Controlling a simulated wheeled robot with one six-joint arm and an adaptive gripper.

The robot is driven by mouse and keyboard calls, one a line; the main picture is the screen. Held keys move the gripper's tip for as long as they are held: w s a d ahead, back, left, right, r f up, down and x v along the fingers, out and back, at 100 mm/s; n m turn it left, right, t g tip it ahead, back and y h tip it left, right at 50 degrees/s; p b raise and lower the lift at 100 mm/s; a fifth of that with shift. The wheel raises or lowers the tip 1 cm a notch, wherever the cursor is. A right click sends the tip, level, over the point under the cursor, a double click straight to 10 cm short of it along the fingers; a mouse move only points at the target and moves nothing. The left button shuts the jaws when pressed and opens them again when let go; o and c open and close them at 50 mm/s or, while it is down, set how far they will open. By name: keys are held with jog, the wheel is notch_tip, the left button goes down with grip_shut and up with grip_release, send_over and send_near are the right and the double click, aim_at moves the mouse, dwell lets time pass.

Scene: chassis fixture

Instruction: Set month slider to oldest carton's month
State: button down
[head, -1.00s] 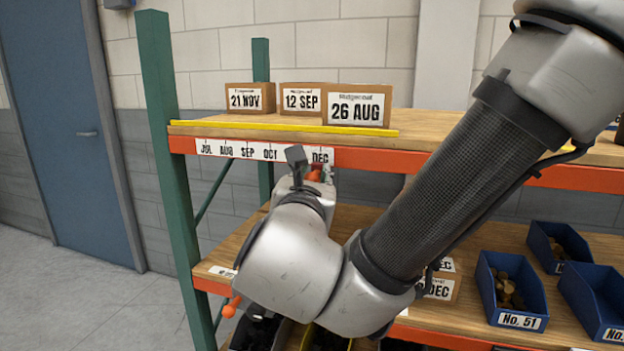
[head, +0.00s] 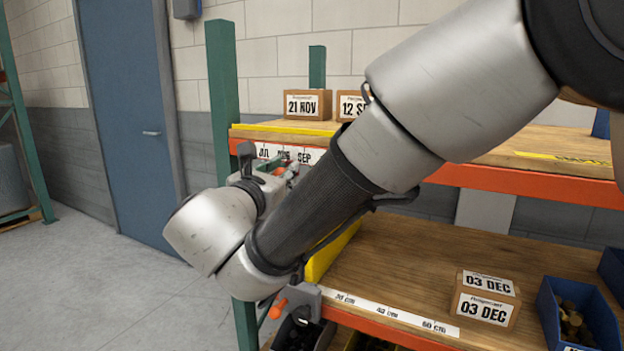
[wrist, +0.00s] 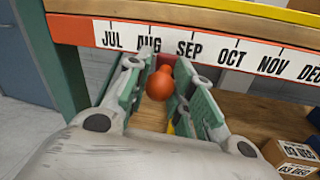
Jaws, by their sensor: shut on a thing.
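The month strip (wrist: 210,50) runs from JUL to DEC along the orange upper beam; its JUL to SEP end shows in the head view (head: 292,154). The slider's round orange knob (wrist: 158,84) sits below the strip, between AUG and SEP in the wrist view. My gripper (wrist: 158,74) is shut on this knob, a finger on either side; it also shows in the head view (head: 280,168). On the upper shelf stand a 21 NOV carton (head: 308,104) and a 12 SEP carton (head: 350,104), partly behind my arm. A 03 DEC carton (head: 485,300) stands on the lower shelf.
A green post (head: 222,80) stands just left of the strip. A second orange knob (head: 278,308) is at the lower beam, by a centimetre scale (head: 390,312). A blue bin (head: 575,315) stands at the right. Open floor lies left of the rack.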

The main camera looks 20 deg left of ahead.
jog(key=shift+w+a, duration=0.1)
jog(key=shift+a, duration=1.25)
jog(key=c, duration=1.2)
grip_release()
jog(key=s, duration=0.4)
jog(key=s+d, duration=0.1)
jog(key=s, duration=0.7)
jog(key=shift+d, duration=0.25)
